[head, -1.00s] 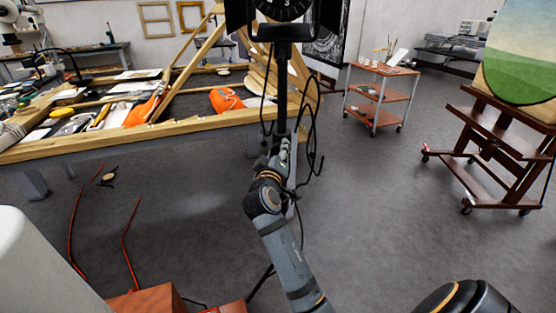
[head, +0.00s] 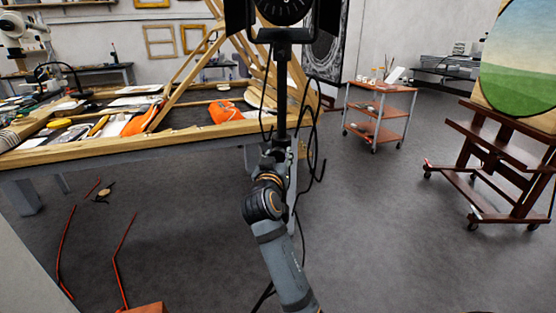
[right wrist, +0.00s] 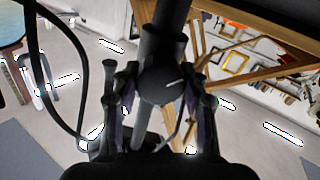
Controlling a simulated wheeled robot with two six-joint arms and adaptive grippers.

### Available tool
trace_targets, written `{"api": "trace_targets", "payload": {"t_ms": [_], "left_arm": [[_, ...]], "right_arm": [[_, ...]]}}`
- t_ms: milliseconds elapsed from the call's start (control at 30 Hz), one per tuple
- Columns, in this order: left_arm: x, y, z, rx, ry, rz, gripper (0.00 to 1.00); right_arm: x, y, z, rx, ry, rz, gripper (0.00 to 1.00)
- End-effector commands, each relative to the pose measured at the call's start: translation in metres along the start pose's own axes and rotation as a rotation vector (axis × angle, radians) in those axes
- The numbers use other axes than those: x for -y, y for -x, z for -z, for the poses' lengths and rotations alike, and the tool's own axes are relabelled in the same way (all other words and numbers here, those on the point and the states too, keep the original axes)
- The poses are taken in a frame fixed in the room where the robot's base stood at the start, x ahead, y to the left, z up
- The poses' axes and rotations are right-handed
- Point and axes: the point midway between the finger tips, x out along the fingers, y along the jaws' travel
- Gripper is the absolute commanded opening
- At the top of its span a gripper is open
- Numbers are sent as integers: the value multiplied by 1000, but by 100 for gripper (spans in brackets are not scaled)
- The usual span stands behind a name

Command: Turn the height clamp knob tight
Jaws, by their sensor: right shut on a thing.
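The height clamp knob (right wrist: 160,84) shows as a dark round knob with a pale line on its face in the right wrist view. It sits on the black stand pole (head: 283,95), which holds up a lamp (head: 285,10) at the top of the head view. My right gripper (head: 276,160) is at the pole, below the lamp. In the right wrist view my right gripper (right wrist: 160,98) has one finger on each side of the knob and is shut on it. In the head view my own wrist and gripper hide the knob. My left gripper is not in view.
A black cable (head: 310,125) hangs in loops right of the pole. A wooden-edged worktable (head: 130,152) with tools stands to the left and behind. A trolley (head: 378,112) and an easel (head: 490,150) stand to the right, with open grey floor between.

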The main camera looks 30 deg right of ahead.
Motion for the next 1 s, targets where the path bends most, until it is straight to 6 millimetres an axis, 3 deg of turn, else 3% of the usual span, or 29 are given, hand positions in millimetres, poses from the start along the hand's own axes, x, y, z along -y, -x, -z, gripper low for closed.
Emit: {"api": "trace_targets", "payload": {"t_ms": [433, 467, 600, 900, 1000], "left_arm": [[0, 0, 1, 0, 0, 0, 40], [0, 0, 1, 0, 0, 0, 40], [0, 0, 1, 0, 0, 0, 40], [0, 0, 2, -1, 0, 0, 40], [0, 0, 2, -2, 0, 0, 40]], "right_arm": [[0, 0, 0, 0, -9, 0, 12], [0, 0, 0, 0, -9, 0, 46], [0, 0, 0, 0, -8, 0, 65], [0, 0, 1, -1, -8, 0, 67], [-2, 0, 9, -3, -11, -1, 67]]}}
